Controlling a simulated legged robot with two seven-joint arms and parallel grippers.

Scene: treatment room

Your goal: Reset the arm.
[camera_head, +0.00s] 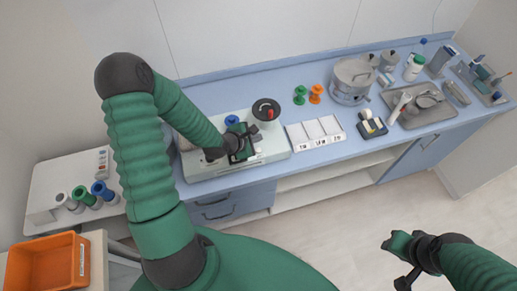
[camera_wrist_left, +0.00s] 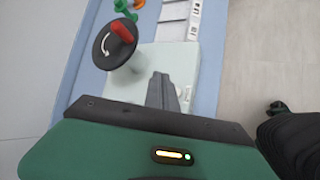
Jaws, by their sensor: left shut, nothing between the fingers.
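My left arm reaches in from the left over the blue counter. My left gripper (camera_head: 256,131) is above a pale device with a black round knob (camera_head: 266,110) that carries a red lever. Its dark fingers (camera_wrist_left: 163,91) are shut together and empty in the left wrist view. The knob (camera_wrist_left: 115,42) lies just up and left of the fingertips there, apart from them in the picture. My right gripper (camera_head: 402,280) is at the lower right, over the floor and away from the counter. Its fingers are too unclear to judge.
The pale device (camera_head: 222,172) sits at the counter's left end. To its right are green (camera_head: 300,95) and orange (camera_head: 316,93) spools, labelled white trays (camera_head: 315,132), a steel pot (camera_head: 352,80) and a grey tray (camera_head: 433,113). An orange bin (camera_head: 38,268) is lower left. Open floor lies in front.

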